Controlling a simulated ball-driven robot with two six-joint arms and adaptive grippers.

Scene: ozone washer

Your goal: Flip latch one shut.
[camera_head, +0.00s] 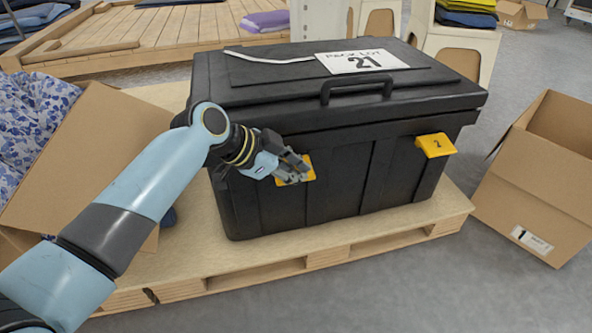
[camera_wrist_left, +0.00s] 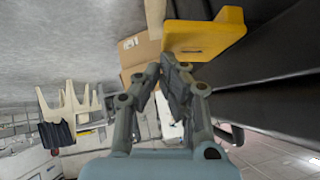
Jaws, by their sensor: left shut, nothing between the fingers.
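The black chest (camera_head: 300,145) stands on a wooden pallet with its lid down. Latch one is the yellow latch (camera_head: 309,173) on the left of its front. My left gripper (camera_head: 300,171) covers much of that latch; its number is hidden, and I cannot tell how far it is tilted or whether the fingers touch it. The gripper's fingers (camera_wrist_left: 162,75) are shut with nothing between them. A yellow latch (camera_wrist_left: 205,35) juts from the dark chest side above the fingertips in the left wrist view; I cannot tell which one. My right gripper is not in view.
A yellow latch marked 2 (camera_head: 435,146) sticks out on the chest's front right. An open cardboard box (camera_head: 525,195) stands at right. Another box (camera_head: 95,150) with patterned cloth stands at left, near my left arm. The pallet (camera_head: 290,262) edges the floor in front.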

